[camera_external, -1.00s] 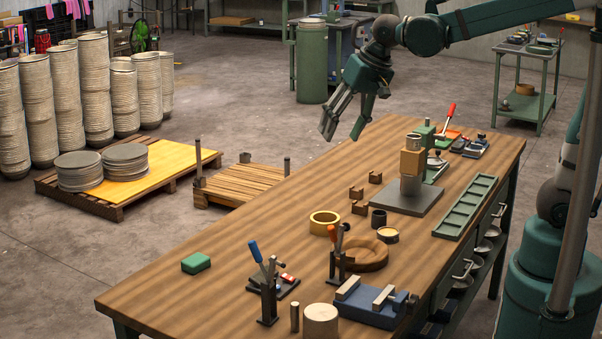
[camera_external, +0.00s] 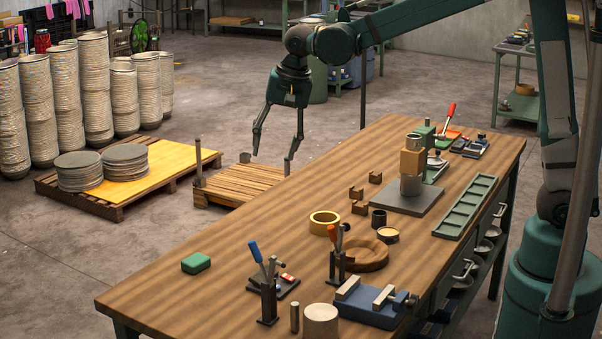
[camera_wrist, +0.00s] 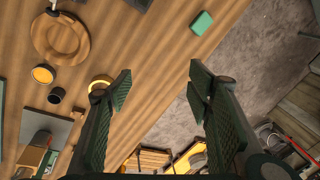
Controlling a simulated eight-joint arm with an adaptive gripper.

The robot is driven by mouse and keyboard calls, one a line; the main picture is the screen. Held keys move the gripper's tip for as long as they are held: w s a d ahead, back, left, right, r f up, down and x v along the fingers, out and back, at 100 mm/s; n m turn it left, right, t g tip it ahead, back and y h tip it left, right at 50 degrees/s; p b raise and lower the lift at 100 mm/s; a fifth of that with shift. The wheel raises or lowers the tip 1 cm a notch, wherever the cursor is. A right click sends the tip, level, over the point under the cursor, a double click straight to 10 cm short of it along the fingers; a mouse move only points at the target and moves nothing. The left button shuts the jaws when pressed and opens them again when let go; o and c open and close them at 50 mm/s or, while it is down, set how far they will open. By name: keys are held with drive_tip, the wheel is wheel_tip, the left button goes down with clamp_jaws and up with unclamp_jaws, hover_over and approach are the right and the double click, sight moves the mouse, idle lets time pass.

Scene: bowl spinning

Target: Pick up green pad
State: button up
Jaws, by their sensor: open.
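The green pad (camera_external: 196,263) is a small block lying flat on the wooden workbench (camera_external: 240,235), near the bench's left edge in the external view. In the wrist view the green pad (camera_wrist: 202,23) is at the top, right of centre, close to the bench edge and beyond the fingertips. My gripper (camera_external: 272,155) hangs fingers down, above and behind the pad, near the bench's far left side. Its fingers are spread apart and empty. In the wrist view the open gripper (camera_wrist: 158,82) shows one finger on each side, with wood between them.
Toggle clamps (camera_external: 268,285), a yellow ring (camera_external: 324,222), a wooden ring (camera_external: 366,256) and a blue vise (camera_external: 372,305) stand right of the pad. The bench around the pad is clear. Pallets (camera_external: 240,185) stand on the floor beyond the bench.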

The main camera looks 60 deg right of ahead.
drive_tip(key=w+a+f+m+g, duration=0.1)
drive_tip(key=w+a+f+m, duration=0.3)
drive_tip(key=w+a+f, duration=0.55)
drive_tip(key=m+g, duration=0.2)
drive_tip(key=m, duration=0.1)
approach(195, 259)
drive_tip(key=shift+s+d+f+h, duration=0.1)
drive_tip(key=shift+s+f+h, duration=0.1)
drive_tip(key=shift+h, duration=0.1)
drive_tip(key=shift+f+m, duration=0.3)
drive_tip(key=shift+f, duration=1.3)
drive_tip(key=shift+w+a+f, duration=0.1)
drive_tip(key=shift+f, duration=1.2)
drive_tip(key=shift+w+a+f, duration=0.1)
drive_tip(key=shift+f, duration=1.2)
